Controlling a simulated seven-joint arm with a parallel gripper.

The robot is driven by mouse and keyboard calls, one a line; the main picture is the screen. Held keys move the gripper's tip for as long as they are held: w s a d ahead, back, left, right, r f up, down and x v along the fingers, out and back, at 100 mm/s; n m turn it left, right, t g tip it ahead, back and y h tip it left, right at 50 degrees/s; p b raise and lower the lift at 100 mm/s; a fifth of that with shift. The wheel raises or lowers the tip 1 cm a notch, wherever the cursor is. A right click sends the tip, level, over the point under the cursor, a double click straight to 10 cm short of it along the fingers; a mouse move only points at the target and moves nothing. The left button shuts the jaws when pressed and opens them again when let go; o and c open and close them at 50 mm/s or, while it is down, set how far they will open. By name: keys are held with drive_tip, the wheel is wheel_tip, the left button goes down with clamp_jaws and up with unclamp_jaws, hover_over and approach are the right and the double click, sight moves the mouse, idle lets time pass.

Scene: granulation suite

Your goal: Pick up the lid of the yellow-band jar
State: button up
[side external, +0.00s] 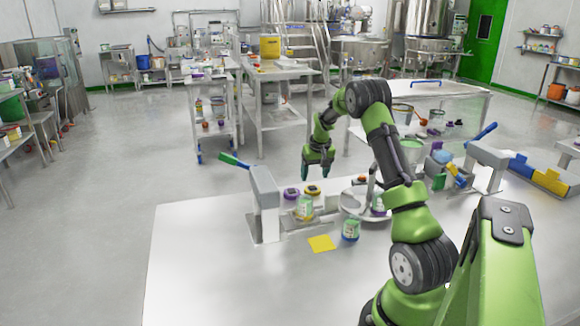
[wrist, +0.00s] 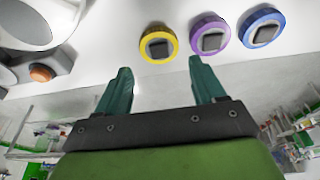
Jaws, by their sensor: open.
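A yellow-rimmed lid (wrist: 146,51) with a dark square knob shows in the wrist view, just beyond my fingertips. My gripper (wrist: 159,68) is open with nothing between its two teal fingers. In the side view a yellow-rimmed round top (side external: 313,191) lies just below my gripper (side external: 318,176), and a gap shows between them. A jar with a yellowish band and pale green contents (side external: 304,210) stands just in front of it. I cannot tell whether the lid rests on a jar or on a holder.
In the wrist view, a purple-rimmed lid (wrist: 198,45) and a blue-violet one (wrist: 252,38) sit in a row right of the yellow one. A grey upright stand (side external: 265,195) is close on the left. Another jar (side external: 351,231) and a yellow square (side external: 321,243) lie in front.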

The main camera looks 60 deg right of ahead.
sight(312, 187)
drive_tip(key=shift+x, duration=3)
drive_tip(key=c, duration=0.7)
